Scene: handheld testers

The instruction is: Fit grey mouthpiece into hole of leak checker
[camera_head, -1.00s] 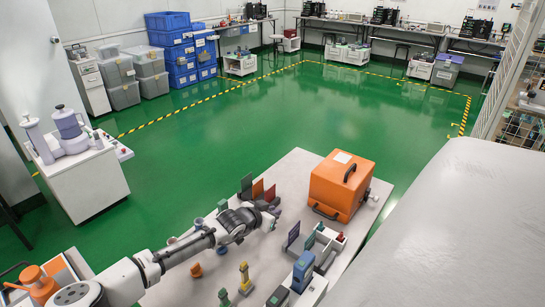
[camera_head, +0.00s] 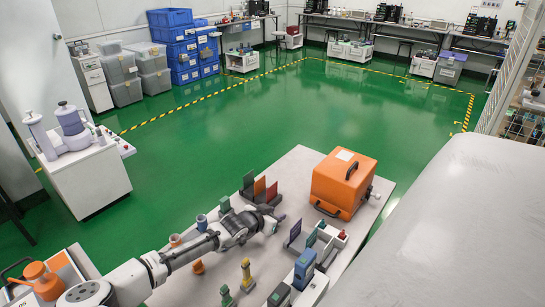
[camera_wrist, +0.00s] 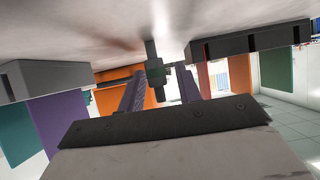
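My gripper (camera_head: 277,219) is low over the white table, left of the orange case. In the wrist view its two grey-purple fingers (camera_wrist: 160,88) are apart. A small dark grey-green part with a narrow upright stem (camera_wrist: 155,70) shows between or just beyond the fingertips, close to the table surface. It may be the grey mouthpiece; I cannot tell whether the fingers touch it. I cannot pick out the leak checker or its hole with certainty. A blue handheld device (camera_head: 304,266) stands upright at the table's front right.
The orange case (camera_head: 343,183) stands on the table (camera_head: 300,160). Coloured upright panels (camera_head: 260,189) stand behind my gripper. A purple panel (camera_head: 295,232) and a white tray (camera_head: 334,237) are to its right. A yellow piece (camera_head: 246,275) and an orange cup (camera_head: 197,267) stand nearer.

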